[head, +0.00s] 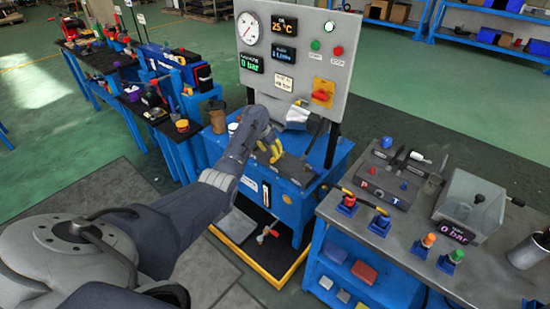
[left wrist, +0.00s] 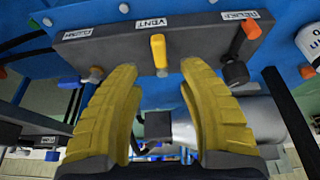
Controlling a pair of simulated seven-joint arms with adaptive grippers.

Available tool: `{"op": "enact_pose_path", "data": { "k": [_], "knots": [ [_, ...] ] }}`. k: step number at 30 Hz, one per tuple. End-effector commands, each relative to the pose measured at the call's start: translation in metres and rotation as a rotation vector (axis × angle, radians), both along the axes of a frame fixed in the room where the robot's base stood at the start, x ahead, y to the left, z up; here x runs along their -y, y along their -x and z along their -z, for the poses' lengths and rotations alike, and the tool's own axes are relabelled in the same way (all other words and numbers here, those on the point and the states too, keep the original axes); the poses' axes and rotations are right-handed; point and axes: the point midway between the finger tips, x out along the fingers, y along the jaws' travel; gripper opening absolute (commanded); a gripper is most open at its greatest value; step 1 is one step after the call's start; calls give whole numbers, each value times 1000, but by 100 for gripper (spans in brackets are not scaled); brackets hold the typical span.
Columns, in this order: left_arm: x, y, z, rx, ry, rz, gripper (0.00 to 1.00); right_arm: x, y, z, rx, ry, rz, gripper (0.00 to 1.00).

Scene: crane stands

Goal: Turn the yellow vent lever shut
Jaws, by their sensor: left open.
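In the left wrist view the yellow vent lever (left wrist: 158,50) hangs from the dark block (left wrist: 118,52), below the VENT label (left wrist: 150,22). My left gripper (left wrist: 158,68) is open, with one yellow finger on each side of the lever. There is a gap between the lever and each fingertip; no contact shows. In the head view my left gripper (head: 270,149) is at the dark block on top of the blue power unit (head: 285,205), and its fingers and arm hide the lever there. My right gripper is in neither view.
In the head view the gauge panel (head: 297,60) rises behind the power unit. A grey bench (head: 400,240) with fittings stands at the right.

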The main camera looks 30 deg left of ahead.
Motion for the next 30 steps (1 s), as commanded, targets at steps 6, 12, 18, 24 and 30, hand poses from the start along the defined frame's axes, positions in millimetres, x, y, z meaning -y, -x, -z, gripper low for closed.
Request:
{"op": "enact_pose_path", "data": {
  "k": [6, 12, 18, 24, 30],
  "knots": [
    [2, -9, 24, -3, 2, 0, 40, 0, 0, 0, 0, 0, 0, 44],
    [2, -16, 40, -2, 2, 0, 40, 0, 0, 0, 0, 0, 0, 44],
    [4, -21, 50, -2, 4, 0, 40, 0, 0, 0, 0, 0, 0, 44],
    [4, -24, 57, -1, 2, 0, 40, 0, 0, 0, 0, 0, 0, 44],
    [4, -24, 61, -1, 0, 0, 40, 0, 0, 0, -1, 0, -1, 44]
  ]
}}
